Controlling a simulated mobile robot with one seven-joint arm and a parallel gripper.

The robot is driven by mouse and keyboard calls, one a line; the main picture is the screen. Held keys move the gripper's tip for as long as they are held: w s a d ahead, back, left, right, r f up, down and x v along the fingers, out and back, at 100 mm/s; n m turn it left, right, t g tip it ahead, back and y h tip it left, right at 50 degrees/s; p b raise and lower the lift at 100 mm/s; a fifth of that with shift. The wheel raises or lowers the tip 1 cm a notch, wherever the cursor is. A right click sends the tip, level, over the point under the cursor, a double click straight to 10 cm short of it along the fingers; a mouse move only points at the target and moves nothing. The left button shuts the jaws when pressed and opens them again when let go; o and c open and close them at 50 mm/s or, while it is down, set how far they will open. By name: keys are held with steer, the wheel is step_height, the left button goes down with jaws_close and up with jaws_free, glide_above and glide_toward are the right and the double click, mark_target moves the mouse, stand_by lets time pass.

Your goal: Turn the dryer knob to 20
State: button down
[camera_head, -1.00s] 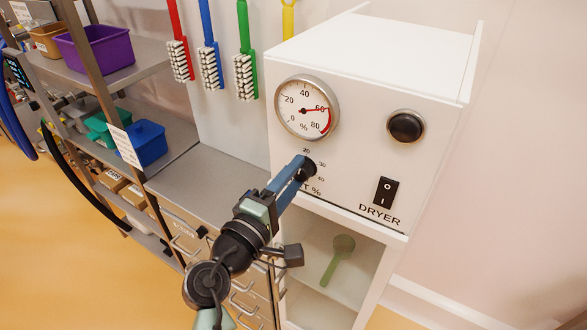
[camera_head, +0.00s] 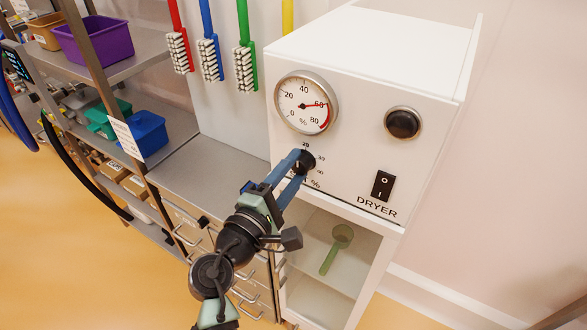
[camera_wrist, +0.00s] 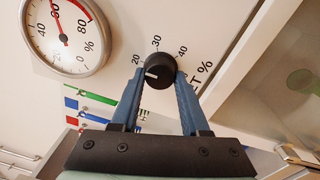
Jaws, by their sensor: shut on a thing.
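The white dryer (camera_head: 400,75) has a round black knob (camera_head: 306,161) on its front, with a printed scale of 20, 30 and 40 around it. In the wrist view the knob (camera_wrist: 158,70) sits between the two blue fingers of my gripper (camera_wrist: 155,84), one on each side, shut on it. A white mark on the knob's face points left and slightly down, a little below the 20 label. In the head view my gripper (camera_head: 296,165) reaches the knob from the lower left and hides part of the scale and lettering.
A dial gauge (camera_head: 306,102) above the knob has its red needle near 60. A black button (camera_head: 403,123) and a rocker switch (camera_head: 383,185) are to the right. An open shelf with a green scoop (camera_head: 336,250) lies below. Brushes (camera_head: 209,55) hang to the left.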

steer(key=shift+c, duration=2)
jaws_free()
steer(key=b+v, duration=0.4)
steer(key=v, duration=0.9)
steer(key=shift+d, duration=0.1)
